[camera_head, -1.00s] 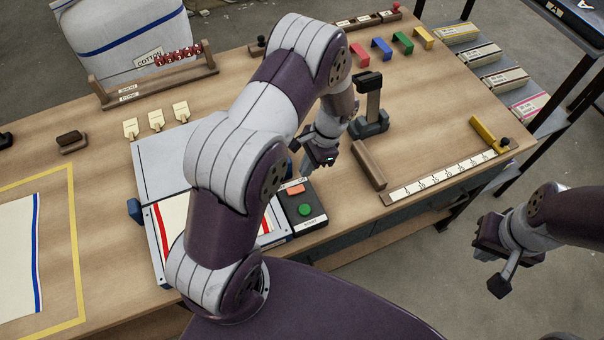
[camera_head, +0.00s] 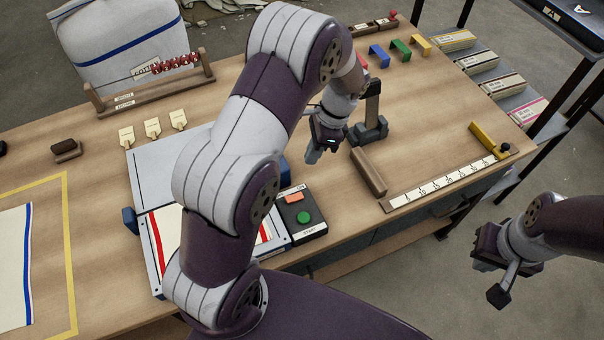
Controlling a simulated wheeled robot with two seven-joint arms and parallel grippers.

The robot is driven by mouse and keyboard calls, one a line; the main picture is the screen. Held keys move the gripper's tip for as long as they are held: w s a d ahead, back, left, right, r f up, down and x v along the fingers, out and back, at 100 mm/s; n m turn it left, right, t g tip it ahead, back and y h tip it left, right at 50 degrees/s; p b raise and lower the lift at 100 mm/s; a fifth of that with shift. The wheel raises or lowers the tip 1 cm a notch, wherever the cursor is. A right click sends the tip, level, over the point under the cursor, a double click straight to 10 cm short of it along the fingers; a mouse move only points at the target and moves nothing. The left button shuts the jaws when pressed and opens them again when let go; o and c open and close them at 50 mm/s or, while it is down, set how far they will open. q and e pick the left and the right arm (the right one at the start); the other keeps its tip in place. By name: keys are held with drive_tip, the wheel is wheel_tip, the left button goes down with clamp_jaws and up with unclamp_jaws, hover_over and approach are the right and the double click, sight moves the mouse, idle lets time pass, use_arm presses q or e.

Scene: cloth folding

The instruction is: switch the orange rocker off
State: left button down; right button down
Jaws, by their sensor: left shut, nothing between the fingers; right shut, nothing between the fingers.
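The orange rocker (camera_head: 294,197) sits on the upper part of a dark control box (camera_head: 313,228), above a round green button (camera_head: 304,217). The box stands at the right side of the press-like board near the table's front edge. My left gripper (camera_head: 312,158) is shut and empty, raised above and behind the rocker, apart from it. Which way the rocker is tipped is too small to tell. My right gripper (camera_head: 497,292) is shut and empty, off the table's front edge at the right.
A wooden block (camera_head: 368,172) and a ruler strip (camera_head: 440,185) lie right of the box. A dark stand (camera_head: 371,128) is behind them. My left arm covers part of the grey board (camera_head: 158,165).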

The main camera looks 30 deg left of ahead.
use_arm(q)
drive_tip(key=m, duration=1.4)
drive_tip(key=shift+s+a+r, duration=0.15)
drive_tip(key=shift+s, duration=0.05)
drive_tip(key=b, duration=0.5)
approach(289, 197)
drive_tip(key=p+x, duration=0.2)
drive_tip(key=x, duration=0.3)
drive_tip(key=shift+s+f, duration=0.1)
drive_tip(key=shift+f, duration=0.3)
drive_tip(key=shift+s+a+f, duration=0.1)
drive_tip(key=shift+a+f, duration=0.05)
drive_tip(key=shift+f, duration=0.35)
